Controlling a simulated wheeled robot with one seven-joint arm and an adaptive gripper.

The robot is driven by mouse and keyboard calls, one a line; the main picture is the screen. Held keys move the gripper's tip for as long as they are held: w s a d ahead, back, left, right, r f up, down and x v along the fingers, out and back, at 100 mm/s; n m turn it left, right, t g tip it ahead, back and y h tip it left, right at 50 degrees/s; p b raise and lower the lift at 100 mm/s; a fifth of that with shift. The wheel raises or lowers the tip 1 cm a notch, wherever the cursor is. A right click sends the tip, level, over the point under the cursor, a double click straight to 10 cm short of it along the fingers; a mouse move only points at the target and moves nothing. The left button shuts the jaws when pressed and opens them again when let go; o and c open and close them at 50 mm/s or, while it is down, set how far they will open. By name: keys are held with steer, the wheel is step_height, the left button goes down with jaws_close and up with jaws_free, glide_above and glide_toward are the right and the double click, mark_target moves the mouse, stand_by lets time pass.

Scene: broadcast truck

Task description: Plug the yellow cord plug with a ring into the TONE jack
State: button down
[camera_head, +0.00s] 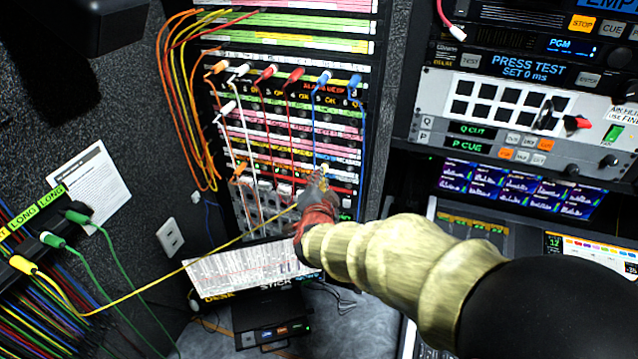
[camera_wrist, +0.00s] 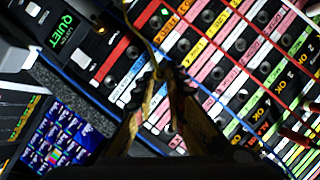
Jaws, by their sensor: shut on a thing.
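My gripper (camera_head: 322,182) is at the lower right part of the patch panel (camera_head: 225,150), shut on the yellow cord plug, which is mostly hidden between the fingers. In the wrist view my gripper (camera_wrist: 165,76) has its fingertips close together, in front of rows of labelled jacks (camera_wrist: 205,50). The yellow cord (camera_head: 215,250) runs from my gripper down to the left; it also shows in the wrist view (camera_wrist: 143,38). I cannot make out the ring, nor read which jack is TONE. I cannot tell whether the plug touches the panel.
Blue, red and white cords hang across the panel, with a blue cord (camera_head: 314,125) close to my gripper. A cord rack (camera_head: 45,235) holds yellow and green plugs at the left. Equipment with screens (camera_head: 540,190) stands at the right. A printed sheet (camera_head: 250,270) lies below the panel.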

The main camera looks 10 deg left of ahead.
steer(key=shift+w, duration=0.3)
steer(key=c, duration=1.7)
jaws_free()
steer(key=shift+c, duration=0.2)
steer(key=v, duration=1.2)
